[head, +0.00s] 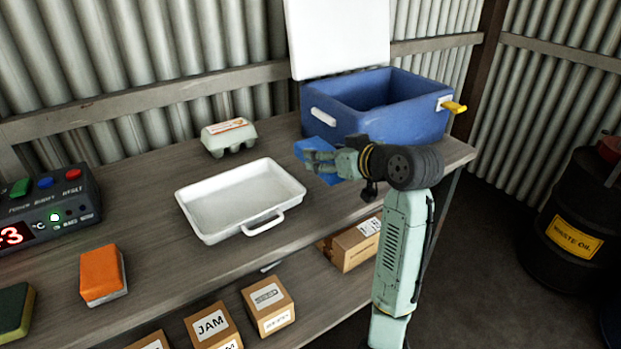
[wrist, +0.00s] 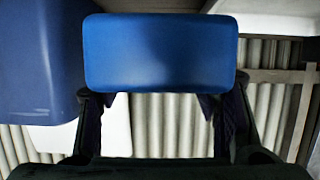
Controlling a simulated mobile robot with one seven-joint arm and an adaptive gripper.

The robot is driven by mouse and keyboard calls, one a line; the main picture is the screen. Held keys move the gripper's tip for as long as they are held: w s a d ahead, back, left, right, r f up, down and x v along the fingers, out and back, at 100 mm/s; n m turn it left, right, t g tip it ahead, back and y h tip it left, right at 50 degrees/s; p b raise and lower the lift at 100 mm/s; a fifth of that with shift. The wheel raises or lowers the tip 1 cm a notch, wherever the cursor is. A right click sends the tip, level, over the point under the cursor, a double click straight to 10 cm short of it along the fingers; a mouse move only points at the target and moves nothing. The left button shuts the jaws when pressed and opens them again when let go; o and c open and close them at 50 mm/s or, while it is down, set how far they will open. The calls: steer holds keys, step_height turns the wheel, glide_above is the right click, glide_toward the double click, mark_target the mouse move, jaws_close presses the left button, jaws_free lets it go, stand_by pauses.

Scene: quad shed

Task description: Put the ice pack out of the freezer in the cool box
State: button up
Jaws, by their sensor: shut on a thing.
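The blue ice pack (wrist: 160,55) is held between the two fingers of my gripper (wrist: 160,105), which is shut on it. In the head view the ice pack (head: 313,150) shows at the left end of my gripper (head: 322,160), over the bench and in front of the cool box. The cool box (head: 375,127) is blue, with its white lid (head: 338,38) raised. It stands at the back right of the bench, and its inside is partly in view. In the wrist view the cool box (wrist: 40,60) fills the upper left. No freezer is clearly in view.
A white tray (head: 240,200) lies left of my gripper, with an egg carton (head: 229,137) behind it. A sponge (head: 103,275) and a control box with a display (head: 48,210) are at the left. Boxes (head: 268,305) stand on the shelf below. A black drum (head: 577,225) stands at the right.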

mark_target(327, 194)
steer(key=shift+f, duration=3.4)
steer(key=shift+f, duration=0.15)
steer(key=o, duration=1.2)
steer(key=shift+o, duration=0.2)
